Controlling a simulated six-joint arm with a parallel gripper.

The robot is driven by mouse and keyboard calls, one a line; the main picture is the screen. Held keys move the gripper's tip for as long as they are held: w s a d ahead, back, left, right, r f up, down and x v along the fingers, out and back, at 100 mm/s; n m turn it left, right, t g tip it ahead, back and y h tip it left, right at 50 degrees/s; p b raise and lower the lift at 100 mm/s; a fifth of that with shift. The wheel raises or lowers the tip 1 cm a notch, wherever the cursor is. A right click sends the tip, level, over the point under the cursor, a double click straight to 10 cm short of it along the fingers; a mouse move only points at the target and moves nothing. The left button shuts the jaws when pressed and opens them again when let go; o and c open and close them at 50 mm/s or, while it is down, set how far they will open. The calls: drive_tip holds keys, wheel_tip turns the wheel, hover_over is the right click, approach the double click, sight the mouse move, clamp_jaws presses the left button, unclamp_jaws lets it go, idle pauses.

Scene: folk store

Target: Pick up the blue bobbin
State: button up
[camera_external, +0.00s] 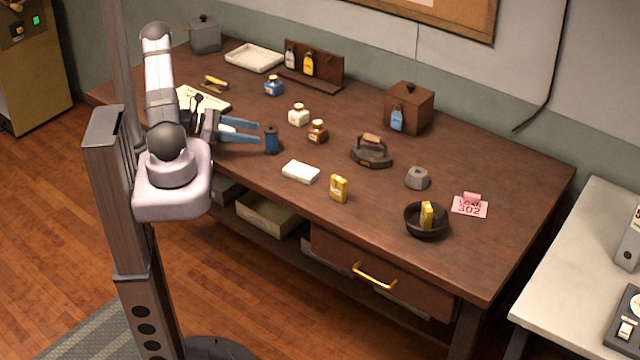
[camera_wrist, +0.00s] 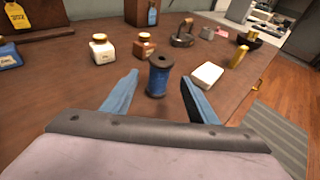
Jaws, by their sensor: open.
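The blue bobbin (camera_external: 271,140) stands upright on the brown wooden table near its front edge. In the wrist view the bobbin (camera_wrist: 158,77) is just ahead of my gripper, roughly centred between the blue fingers. My gripper (camera_external: 258,132) is open, low over the table, with its fingers pointing right toward the bobbin. In the wrist view the fingertips of my gripper (camera_wrist: 160,78) are on either side of the bobbin. I cannot tell whether either finger touches it.
A white block (camera_external: 300,172), a cream-labelled jar (camera_external: 298,115) and a brown jar (camera_external: 317,131) stand close to the bobbin. A blue ink bottle (camera_external: 274,86) stands behind.

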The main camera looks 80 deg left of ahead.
sight(267, 137)
drive_tip(key=shift+f, duration=0.35)
drive_tip(key=shift+p+x, duration=0.4)
drive_tip(key=shift+x, duration=0.7)
drive_tip(key=shift+w+d+f+p, duration=0.1)
drive_tip(key=shift+w+p, duration=0.35)
drive_tip(key=shift+w, duration=0.05)
drive_tip(key=shift+p+x, duration=0.8)
drive_tip(key=shift+x, duration=1.25)
drive_tip(key=shift+f, duration=0.1)
drive_tip(key=shift+c, duration=0.5)
drive_tip(key=c, duration=1)
